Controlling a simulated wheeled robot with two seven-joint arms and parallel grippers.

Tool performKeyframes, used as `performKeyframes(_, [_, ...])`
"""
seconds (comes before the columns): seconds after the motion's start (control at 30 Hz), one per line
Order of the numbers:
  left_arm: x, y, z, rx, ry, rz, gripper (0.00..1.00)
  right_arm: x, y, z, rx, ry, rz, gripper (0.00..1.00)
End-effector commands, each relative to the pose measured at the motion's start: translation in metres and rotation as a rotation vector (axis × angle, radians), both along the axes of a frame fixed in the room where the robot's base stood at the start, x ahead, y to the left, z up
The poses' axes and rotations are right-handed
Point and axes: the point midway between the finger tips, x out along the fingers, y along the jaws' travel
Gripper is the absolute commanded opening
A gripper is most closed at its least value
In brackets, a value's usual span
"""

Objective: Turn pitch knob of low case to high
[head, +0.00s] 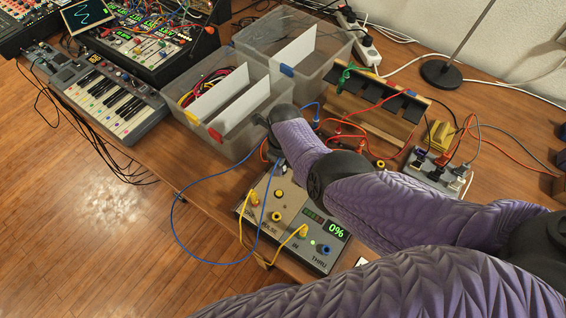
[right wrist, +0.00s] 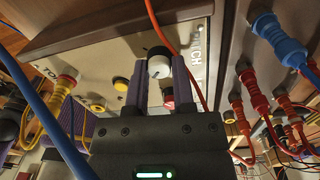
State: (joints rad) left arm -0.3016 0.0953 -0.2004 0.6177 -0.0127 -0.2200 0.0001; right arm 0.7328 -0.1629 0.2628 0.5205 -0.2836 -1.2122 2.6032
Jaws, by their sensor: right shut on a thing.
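In the right wrist view, a white-and-black knob (right wrist: 159,63) stands on a beige panel beside partly covered lettering ending in "TCH". My right gripper (right wrist: 157,78) is shut on this knob, one purple finger on each side. In the head view my right wrist and forearm hide the case's far end and the knob. My left gripper is in neither view.
Blue and yellow cables loop over the case's front-left side. An orange cable (right wrist: 176,45) passes close by the right finger. Clear bins (head: 232,150) stand behind the case.

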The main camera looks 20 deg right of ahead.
Motion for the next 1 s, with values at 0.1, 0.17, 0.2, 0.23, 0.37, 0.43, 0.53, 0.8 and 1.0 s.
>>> performKeyframes(0.1, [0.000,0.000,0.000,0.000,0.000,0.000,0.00,0.001,0.000,0.001,0.001,-0.003,-0.007,0.00])
performKeyframes(0.17, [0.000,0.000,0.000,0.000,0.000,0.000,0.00,0.001,0.000,0.001,0.001,-0.003,-0.008,0.00])
performKeyframes(0.2, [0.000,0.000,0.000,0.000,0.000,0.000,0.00,0.001,0.000,0.001,0.001,-0.003,-0.008,0.00])
performKeyframes(0.23, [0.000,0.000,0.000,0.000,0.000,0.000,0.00,0.001,0.000,0.001,0.001,-0.003,-0.008,0.00])
performKeyframes(0.37, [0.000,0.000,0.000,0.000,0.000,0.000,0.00,0.001,0.000,0.001,0.001,-0.003,-0.007,0.00])
performKeyframes(0.43, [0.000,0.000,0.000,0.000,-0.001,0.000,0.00,0.001,0.000,0.001,0.001,-0.003,-0.007,0.37])
performKeyframes(0.53, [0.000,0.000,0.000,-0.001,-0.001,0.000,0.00,0.001,0.000,0.001,0.000,-0.002,-0.007,0.58])
performKeyframes(0.8, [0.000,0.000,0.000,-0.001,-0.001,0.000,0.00,0.000,0.000,0.000,0.000,-0.001,-0.006,0.66])
performKeyframes(1.0, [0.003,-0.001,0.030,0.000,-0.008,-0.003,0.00,0.001,0.000,0.037,0.002,-0.005,-0.006,0.66])
